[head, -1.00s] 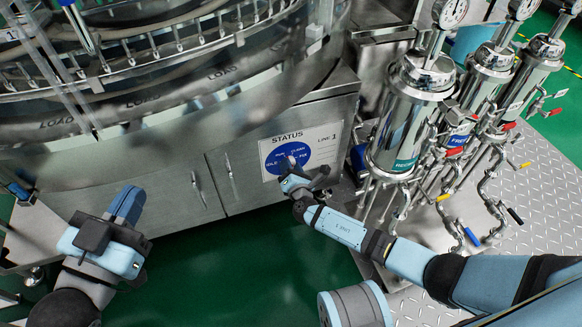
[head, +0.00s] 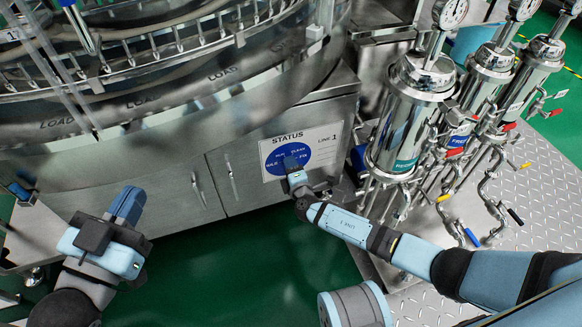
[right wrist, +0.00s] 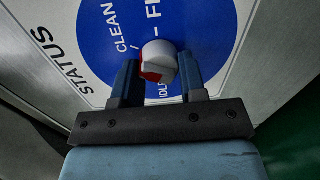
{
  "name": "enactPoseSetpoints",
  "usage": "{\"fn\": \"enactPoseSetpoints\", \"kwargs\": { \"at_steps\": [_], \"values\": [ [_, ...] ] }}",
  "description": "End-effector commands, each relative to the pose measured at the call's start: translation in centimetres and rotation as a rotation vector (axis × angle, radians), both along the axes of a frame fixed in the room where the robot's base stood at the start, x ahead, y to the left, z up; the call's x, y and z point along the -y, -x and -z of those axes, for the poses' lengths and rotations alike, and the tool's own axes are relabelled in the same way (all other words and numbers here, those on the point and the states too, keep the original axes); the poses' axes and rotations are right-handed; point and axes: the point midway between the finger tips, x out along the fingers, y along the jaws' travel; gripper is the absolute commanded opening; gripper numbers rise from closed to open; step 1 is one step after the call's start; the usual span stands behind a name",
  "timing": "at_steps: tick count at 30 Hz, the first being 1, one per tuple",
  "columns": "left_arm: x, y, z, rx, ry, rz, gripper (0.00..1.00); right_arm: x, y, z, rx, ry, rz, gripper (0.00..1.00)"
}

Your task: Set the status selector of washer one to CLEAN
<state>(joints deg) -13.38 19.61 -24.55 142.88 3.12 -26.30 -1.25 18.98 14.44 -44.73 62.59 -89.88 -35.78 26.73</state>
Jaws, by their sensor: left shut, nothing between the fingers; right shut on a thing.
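The status panel (head: 325,152) is a white plate marked STATUS and LINE 1 on the washer's lower front. It bears a blue disc (head: 272,172) with position words around its edge. My right gripper (head: 290,163) is at the disc and hides the selector there. In the right wrist view, the selector knob (right wrist: 160,60), white with a red patch on its lower left side, sits between the fingers. CLEAN is left of the knob, IDLE below it. I cannot tell exactly where the knob points. My left gripper (head: 128,200) is shut and empty, away from the washer.
The large round washer (head: 190,100) with LOAD markings overhangs the cabinet doors (head: 165,200). Steel filter housings (head: 405,115) with gauges, pipes and valves stand right of the panel, close to my right arm. Green floor (head: 240,260) is clear between my arms.

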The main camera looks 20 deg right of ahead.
Motion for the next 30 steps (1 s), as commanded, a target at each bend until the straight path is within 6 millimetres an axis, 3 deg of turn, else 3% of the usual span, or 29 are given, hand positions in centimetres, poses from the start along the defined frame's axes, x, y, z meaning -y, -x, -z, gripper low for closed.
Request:
{"fn": "enactPoseSetpoints", "kwargs": {
  "at_steps": [17,18,21,30],
  "values": [
    [0.01,-0.01,0.00,0.000,0.000,0.000,0.00,0.11,-0.19,-0.18,0.001,-0.031,0.001,0.15],
    [0.00,0.00,0.00,0.000,0.000,0.000,0.00,0.11,-0.19,-0.18,0.001,-0.031,0.001,0.45],
    [0.01,-0.01,-0.01,0.000,0.000,0.000,0.00,0.09,-0.15,-0.15,0.001,-0.031,0.001,0.64],
    [0.01,0.00,-0.16,-0.001,0.001,0.000,0.00,0.05,0.16,-0.11,-0.001,-0.030,0.000,0.64]
  ]
}}
